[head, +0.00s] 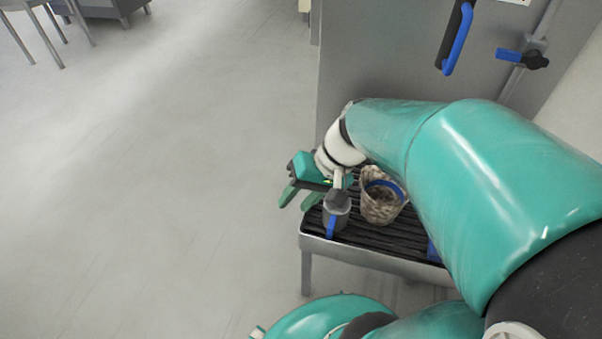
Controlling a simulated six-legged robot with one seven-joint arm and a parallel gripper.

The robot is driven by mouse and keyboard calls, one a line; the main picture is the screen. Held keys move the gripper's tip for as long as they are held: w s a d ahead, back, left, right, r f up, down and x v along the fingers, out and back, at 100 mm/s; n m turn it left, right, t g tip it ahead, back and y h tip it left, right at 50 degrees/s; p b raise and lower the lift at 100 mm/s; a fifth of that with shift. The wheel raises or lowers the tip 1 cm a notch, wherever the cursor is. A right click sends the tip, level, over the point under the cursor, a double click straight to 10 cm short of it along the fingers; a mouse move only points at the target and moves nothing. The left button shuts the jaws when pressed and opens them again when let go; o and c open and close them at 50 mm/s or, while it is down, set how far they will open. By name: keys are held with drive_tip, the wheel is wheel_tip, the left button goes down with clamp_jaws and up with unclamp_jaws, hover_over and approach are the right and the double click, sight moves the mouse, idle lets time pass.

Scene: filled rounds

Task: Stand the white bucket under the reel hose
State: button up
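I cannot make out a plainly white bucket or a hose reel in the head view. A beige, mottled, woven-looking container (379,207) with blue showing inside its rim stands upright on a slatted stand. To its left is a grey mug-like vessel (335,213) with a blue handle. My gripper (296,203) is at the stand's left edge, left of the grey vessel, with its two green fingers apart and nothing seen between them. My arm hides the right part of the stand.
The stand (358,254) has a metal rim and dark slats. Behind it rises a grey panel (385,65) with a blue-and-black handle (457,38). A blue-levered valve (521,58) sits on a pipe at right. Furniture stands at the far upper left. The floor at left is clear.

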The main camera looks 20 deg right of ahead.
wheel_tip(320, 180, up, 9)
drive_tip(key=s+n+t+h, duration=0.2)
drive_tip(key=t+h, duration=0.2)
drive_tip(key=h, duration=0.2)
drive_tip(key=shift+s+a, duration=0.15)
drive_tip(key=shift+s, duration=0.25)
drive_tip(key=shift+f, duration=0.1)
